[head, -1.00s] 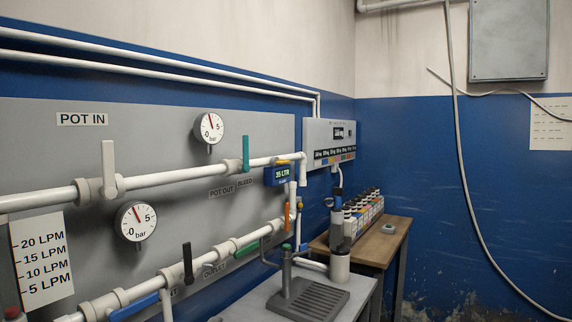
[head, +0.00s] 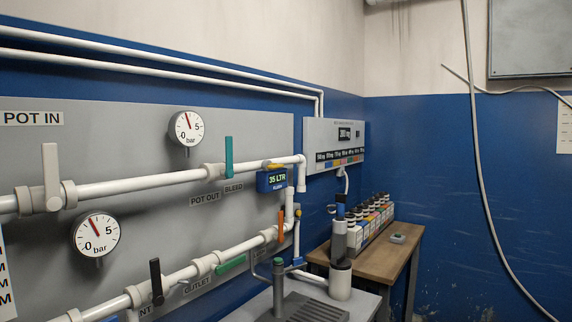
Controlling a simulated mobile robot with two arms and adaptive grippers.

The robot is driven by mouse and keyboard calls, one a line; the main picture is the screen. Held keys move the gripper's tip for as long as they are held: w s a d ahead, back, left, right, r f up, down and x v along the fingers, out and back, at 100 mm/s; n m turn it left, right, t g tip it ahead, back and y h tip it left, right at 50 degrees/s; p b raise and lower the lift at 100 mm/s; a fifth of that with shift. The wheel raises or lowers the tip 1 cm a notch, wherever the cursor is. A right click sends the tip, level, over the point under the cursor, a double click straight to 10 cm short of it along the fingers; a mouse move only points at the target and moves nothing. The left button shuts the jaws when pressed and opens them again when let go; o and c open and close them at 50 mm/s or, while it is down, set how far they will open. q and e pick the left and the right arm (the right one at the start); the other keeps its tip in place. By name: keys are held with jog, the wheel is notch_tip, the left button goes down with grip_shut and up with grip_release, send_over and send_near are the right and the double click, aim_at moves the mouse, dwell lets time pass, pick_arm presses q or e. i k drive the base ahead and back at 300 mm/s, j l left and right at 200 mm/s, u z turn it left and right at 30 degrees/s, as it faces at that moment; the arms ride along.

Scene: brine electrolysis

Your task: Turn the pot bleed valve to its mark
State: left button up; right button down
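A "BLEED" label (head: 234,187) is on the grey wall panel, beside a "POT OUT" label (head: 204,199). Just above them, a teal valve handle (head: 229,156) stands upright on the upper white pipe. A short yellow handle (head: 275,166) lies along that pipe further right, above the blue "35 LTR" display (head: 272,180). An orange handle (head: 281,226) points up and down below it. I cannot tell for certain which handle the bleed label names, and I make out no target mark. Neither gripper is in view.
A white handle (head: 51,176) stands upright under "POT IN". Two dial gauges, upper (head: 187,128) and lower (head: 96,235), are on the panel. The lower pipe carries black (head: 156,281) and green (head: 230,264) handles. A wooden table (head: 375,258) with bottles stands at the back right.

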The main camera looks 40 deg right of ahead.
aim_at(273, 166)
jog(key=i+l, duration=0.1)
jog(key=l, duration=0.45)
jog(key=i+l, duration=0.15)
jog(key=l, duration=0.45)
jog(key=i+l, duration=0.1)
jog(key=l, duration=0.45)
jog(key=i+l+u, duration=0.1)
jog(key=l, duration=0.45)
jog(key=i+l, duration=0.1)
jog(key=l, duration=0.45)
